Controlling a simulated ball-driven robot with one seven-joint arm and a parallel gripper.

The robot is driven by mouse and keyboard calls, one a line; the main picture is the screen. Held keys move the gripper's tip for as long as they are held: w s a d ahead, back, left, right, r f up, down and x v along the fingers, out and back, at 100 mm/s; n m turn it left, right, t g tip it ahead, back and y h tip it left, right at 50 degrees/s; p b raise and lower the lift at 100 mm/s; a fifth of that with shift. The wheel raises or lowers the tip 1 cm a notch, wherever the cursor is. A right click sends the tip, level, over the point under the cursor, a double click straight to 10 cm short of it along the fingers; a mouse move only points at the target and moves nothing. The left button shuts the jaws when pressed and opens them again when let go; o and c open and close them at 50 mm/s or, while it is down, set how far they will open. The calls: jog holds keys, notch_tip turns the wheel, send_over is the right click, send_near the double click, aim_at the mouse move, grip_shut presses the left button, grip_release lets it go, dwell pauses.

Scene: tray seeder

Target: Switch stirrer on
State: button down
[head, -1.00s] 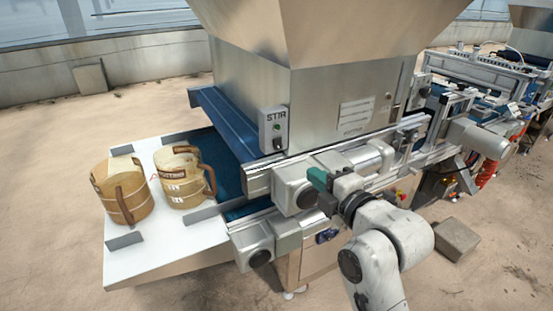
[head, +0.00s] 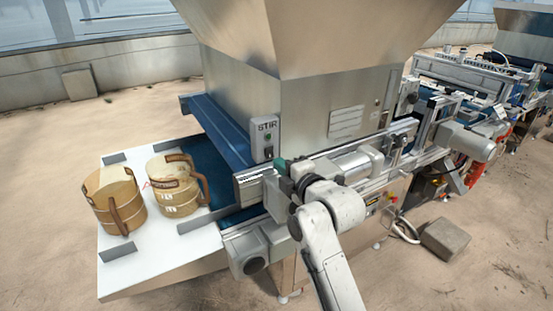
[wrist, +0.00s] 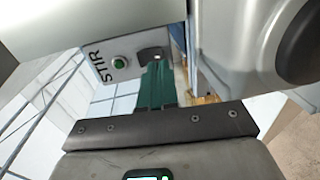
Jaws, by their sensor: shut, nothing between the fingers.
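The stirrer control is a grey box marked STIR (head: 265,138) on the left front edge of the metal hopper. My gripper (head: 281,163) has green fingers and is just below and right of the box. In the wrist view the shut fingers (wrist: 158,68) point at the switch, close to it. I cannot tell whether they touch it.
A metal rail and a grey motor housing (wrist: 265,40) lie close beside the fingers. A concrete block (head: 445,240) lies on the floor at the right.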

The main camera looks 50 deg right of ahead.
aim_at(270, 158)
jog(key=shift+x, duration=1.45)
jog(key=shift+f, duration=0.2)
jog(key=shift+w+f+b, duration=0.1)
jog(key=shift+w+b, duration=0.05)
jog(key=shift+b, duration=0.45)
jog(key=shift+r, duration=0.25)
jog(key=shift+f, duration=0.1)
